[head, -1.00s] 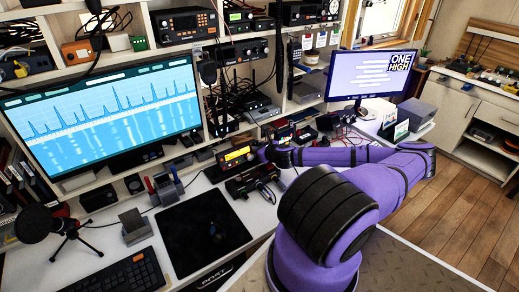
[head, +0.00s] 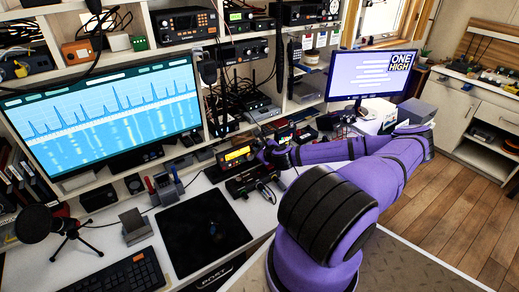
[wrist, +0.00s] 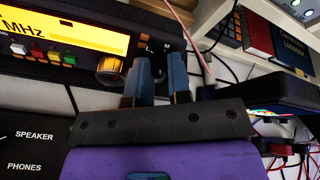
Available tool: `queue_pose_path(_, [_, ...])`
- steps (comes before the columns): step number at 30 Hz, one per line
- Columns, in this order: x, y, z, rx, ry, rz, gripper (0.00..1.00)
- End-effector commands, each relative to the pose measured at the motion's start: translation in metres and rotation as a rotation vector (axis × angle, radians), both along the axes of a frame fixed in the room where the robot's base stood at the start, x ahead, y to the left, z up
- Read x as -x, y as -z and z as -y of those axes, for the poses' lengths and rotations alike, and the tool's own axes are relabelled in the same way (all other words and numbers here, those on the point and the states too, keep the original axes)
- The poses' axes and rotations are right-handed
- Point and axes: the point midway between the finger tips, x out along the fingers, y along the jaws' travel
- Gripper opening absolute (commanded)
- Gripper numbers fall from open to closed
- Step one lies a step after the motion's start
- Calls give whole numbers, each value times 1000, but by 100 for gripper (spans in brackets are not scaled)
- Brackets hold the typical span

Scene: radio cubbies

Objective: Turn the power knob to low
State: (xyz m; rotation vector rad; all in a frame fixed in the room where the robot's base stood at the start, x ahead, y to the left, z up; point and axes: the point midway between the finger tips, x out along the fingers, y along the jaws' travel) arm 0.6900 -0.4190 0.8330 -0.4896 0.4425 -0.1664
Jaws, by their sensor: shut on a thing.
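The radio (head: 237,157) with an amber display stands on the desk in the head view. The wrist view shows its display (wrist: 55,28), coloured buttons and a large orange-marked knob (wrist: 110,68) left of my fingers. My gripper (wrist: 160,68) has its two blue fingers at the right end of the radio front. An "M" mark shows just above the fingertips; the knob's pointer cannot be seen. In the head view my gripper (head: 264,152) is at the radio's right side.
A black box (head: 249,181) with cables sits before the radio; the wrist view shows SPEAKER and PHONES labels at lower left. A black device (wrist: 262,92) and cables are right of my gripper. Shelves (head: 232,50) of equipment rise behind. A black mat (head: 187,240) lies at front left.

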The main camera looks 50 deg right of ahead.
Motion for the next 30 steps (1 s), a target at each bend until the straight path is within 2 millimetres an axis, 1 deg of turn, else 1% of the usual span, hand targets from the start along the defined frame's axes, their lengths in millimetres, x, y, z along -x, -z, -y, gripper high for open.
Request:
queue_pose_path(9, [-1,0,-2,287,-76,-69,0])
queue_pose_path(18, [0,1,-3,511,-134,-122,0])
queue_pose_path(24, [0,2,-3,610,-159,-147,0])
queue_pose_path(30, [0,2,-3,664,-171,-160,0])
